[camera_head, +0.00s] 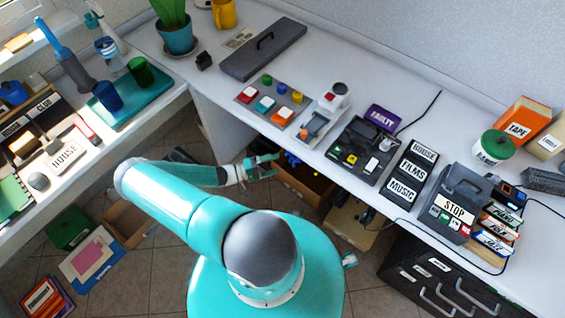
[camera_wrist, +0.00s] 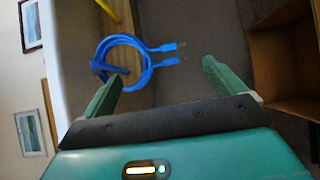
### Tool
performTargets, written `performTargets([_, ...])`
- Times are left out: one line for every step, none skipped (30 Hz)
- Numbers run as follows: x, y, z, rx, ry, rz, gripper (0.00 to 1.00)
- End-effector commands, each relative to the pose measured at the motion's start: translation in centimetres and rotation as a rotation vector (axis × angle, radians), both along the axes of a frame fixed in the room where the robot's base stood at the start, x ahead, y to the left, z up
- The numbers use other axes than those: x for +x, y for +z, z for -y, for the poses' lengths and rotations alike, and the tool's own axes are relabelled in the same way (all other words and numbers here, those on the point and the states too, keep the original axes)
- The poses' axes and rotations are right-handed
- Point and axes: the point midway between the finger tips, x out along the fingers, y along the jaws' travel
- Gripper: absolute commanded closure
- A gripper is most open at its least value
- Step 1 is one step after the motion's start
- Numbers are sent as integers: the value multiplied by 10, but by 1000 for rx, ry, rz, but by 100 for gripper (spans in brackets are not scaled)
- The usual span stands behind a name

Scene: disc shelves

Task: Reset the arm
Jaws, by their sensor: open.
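My gripper (camera_head: 272,166) is at the front edge of the long white desk, at the end of my bent teal arm. In the wrist view my gripper (camera_wrist: 163,80) has its two green fingers spread wide, with nothing held between them. A blue coiled cable (camera_wrist: 125,62) with two plug ends shows beyond the fingers, partly overlapped by the left finger. I cannot tell how far it is from the fingertips.
The white desk (camera_head: 340,85) holds button panels, a grey lidded case (camera_head: 264,50) and labelled boxes. A side counter (camera_head: 75,165) stands at left. Open cardboard boxes (camera_head: 303,185) lie under the desk. Black drawers (camera_head: 440,285) stand at lower right. Tiled floor (camera_head: 150,270) is partly clear.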

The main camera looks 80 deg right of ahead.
Motion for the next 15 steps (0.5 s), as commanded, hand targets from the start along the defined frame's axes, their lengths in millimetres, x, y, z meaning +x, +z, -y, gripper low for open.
performTargets([12, 0, -6, 0, 3, 2, 5])
performTargets([18, 0, -9, 0, 3, 2, 5])
performTargets([26, 0, -14, 1, 4, 3, 5])
performTargets([32, 0, -17, 0, 3, 2, 5])
performTargets([37, 0, -20, 0, 3, 4, 5])
performTargets([45, 0, -24, 0, 2, 2, 5])
performTargets([50, 0, -27, 0, 3, 2, 5])
performTargets([54, 0, -30, 1, 3, 2, 5])
performTargets([59, 0, -33, 0, 2, 1, 5])
performTargets([63, 0, -35, 0, 1, 1, 5])
performTargets([66, 0, -36, -1, 1, 3, 5])
performTargets([69, 0, -38, 0, 1, 1, 5])
performTargets([71, 0, -39, -1, 0, 0, 5])
performTargets([73, 0, -40, -1, 0, 0, 5])
performTargets([74, 0, -41, 0, 0, 0, 5])
